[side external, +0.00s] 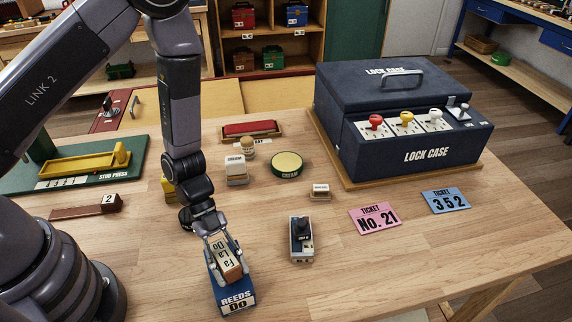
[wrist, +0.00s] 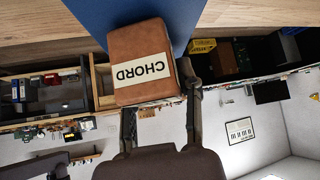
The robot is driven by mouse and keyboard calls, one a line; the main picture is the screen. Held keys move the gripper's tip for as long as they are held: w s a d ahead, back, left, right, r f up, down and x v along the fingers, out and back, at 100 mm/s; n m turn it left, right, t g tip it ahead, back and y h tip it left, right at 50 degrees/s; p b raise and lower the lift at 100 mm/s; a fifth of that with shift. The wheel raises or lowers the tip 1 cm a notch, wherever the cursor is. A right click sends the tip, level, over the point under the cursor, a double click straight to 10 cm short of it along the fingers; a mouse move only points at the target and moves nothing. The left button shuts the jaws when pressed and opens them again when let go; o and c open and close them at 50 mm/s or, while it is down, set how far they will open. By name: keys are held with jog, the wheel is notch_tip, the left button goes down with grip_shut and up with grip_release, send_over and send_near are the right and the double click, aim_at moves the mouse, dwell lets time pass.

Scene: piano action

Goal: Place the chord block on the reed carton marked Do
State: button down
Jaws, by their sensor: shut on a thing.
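The chord block (side external: 229,262) is brown with a white label reading Fa La Do in the side view. In the wrist view the chord block (wrist: 148,62) shows a brown face with a CHORD label, upside down. My gripper (side external: 224,254) is shut on it, with a finger on each side. The blue reed carton (side external: 236,303), marked REEDS DO, is directly under the block. Its blue surface (wrist: 180,18) also shows behind the block in the wrist view. I cannot tell whether block and carton touch. The block and gripper hide much of the carton's top.
A small dark device (side external: 301,240) stands just right of the carton. Pink (side external: 375,218) and blue (side external: 446,200) tickets lie farther right, before the lock case (side external: 400,130). A cream tin (side external: 286,164) and small items stand behind. The table's front right is clear.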

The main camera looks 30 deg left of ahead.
jog(key=shift+f, duration=0.15)
jog(key=c, duration=0.7)
grip_release()
jog(key=shift+c, duration=0.2)
